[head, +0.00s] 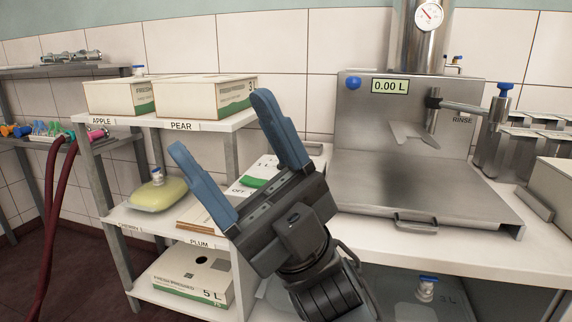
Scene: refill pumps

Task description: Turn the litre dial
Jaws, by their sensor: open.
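A small round blue knob (353,83), which looks like the litre dial, sits on the upper left of the steel filling machine's back panel (365,125). The display (390,86) beside it reads 0.00 L. My gripper (219,122) is open and empty, with its two blue fingers spread and pointing up and left. It shows in front of the shelf, left of and lower than the knob in the picture. The knob is in full view and nothing touches it.
A spout with a blue-topped valve (500,97) juts out at the panel's right, by the RINSE label. A round gauge (429,16) is above. The steel tray (415,200) is bare. Boxes (205,93) and a yellow pouch (158,192) are on the left shelf.

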